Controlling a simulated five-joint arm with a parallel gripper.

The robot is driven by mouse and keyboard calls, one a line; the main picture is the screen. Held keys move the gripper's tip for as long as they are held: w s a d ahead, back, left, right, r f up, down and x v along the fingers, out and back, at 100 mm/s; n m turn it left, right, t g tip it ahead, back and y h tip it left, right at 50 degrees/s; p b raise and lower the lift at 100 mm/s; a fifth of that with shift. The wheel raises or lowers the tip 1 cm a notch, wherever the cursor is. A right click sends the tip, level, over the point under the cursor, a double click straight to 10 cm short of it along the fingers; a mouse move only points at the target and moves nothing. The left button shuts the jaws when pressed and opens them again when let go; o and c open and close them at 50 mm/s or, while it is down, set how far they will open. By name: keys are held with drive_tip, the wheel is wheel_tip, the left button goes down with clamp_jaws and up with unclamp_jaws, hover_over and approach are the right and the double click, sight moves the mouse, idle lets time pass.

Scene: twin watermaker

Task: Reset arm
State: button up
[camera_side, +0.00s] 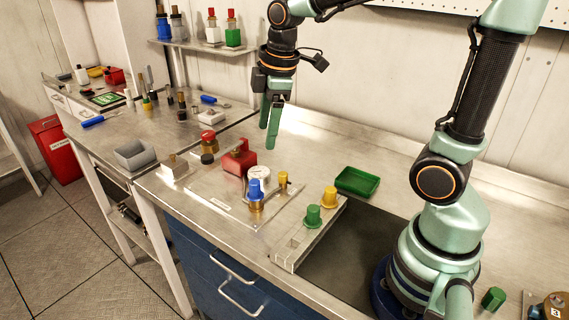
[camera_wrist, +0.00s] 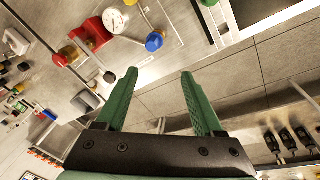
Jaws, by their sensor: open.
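My gripper (camera_side: 271,121) hangs from my raised arm in the side view, above the back part of the metal bench. Its green fingers point down. In the wrist view my gripper (camera_wrist: 160,80) shows two green fingers spread apart with nothing between them. It is open and empty, and it appears apart from the objects around it.
A plate (camera_side: 222,203) carries a red block (camera_side: 240,157), a gauge (camera_side: 259,175) and a blue knob (camera_side: 256,189). A strip (camera_side: 290,257) holds green (camera_side: 313,216) and yellow (camera_side: 329,196) caps. A green tray (camera_side: 357,181) lies nearby. The back bench is clear right of my gripper.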

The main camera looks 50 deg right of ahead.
drive_tip(key=s+a+r+m+t, duration=0.1)
drive_tip(key=s+m+t, duration=0.2)
drive_tip(key=s+m, duration=0.4)
drive_tip(key=shift+s+r+m, duration=0.2)
drive_tip(key=shift+r+m, duration=0.1)
drive_tip(key=shift+m, duration=1.3)
